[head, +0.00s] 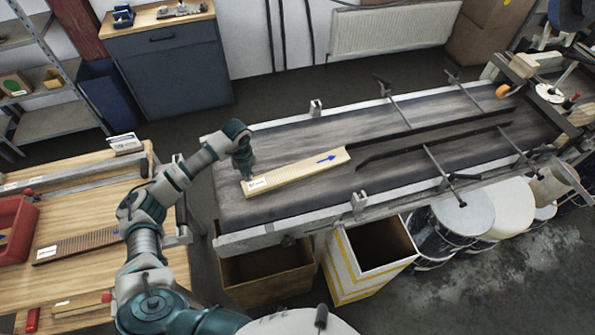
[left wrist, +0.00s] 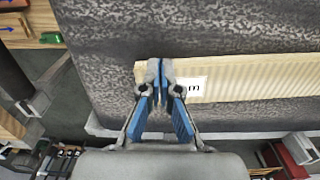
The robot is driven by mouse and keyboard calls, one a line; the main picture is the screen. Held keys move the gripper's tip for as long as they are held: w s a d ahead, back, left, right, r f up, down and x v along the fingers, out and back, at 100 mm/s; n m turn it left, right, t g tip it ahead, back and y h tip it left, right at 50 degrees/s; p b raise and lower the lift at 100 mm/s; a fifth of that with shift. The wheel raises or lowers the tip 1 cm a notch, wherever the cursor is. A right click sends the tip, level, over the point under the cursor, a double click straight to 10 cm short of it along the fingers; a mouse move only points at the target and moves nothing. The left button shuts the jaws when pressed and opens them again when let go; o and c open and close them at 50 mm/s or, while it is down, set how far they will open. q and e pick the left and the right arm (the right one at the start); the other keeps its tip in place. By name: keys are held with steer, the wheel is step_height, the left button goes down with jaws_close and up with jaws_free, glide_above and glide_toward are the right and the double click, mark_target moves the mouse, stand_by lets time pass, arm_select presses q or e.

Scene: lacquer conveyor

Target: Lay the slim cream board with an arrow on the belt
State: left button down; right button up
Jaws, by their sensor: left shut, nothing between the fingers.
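The slim cream board (head: 297,171) lies flat on the dark conveyor belt (head: 290,205), near the belt's left end. A blue arrow on its far right part points to the right, and a white label is at its left end. The board also shows in the left wrist view (left wrist: 245,78), with the label beside the fingers. My left gripper (head: 247,170) is over the board's left end, pointing down. In the left wrist view its blue-padded fingers (left wrist: 160,70) are shut with nothing between them. I cannot tell if the fingertips touch the board. My right gripper is not in view.
Black guide rails (head: 435,135) run along the belt further right. A wooden workbench (head: 85,210) at the left holds a brown slatted board (head: 80,244) and a red bin (head: 14,230). An open yellow-edged box (head: 345,268) and drums (head: 465,215) stand below the conveyor's near side.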

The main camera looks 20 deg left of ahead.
arm_select(q)
step_height(320, 180, up, 7)
steer(key=p, duration=0.5)
steer(key=shift+r, duration=0.1)
stand_by(0.3)
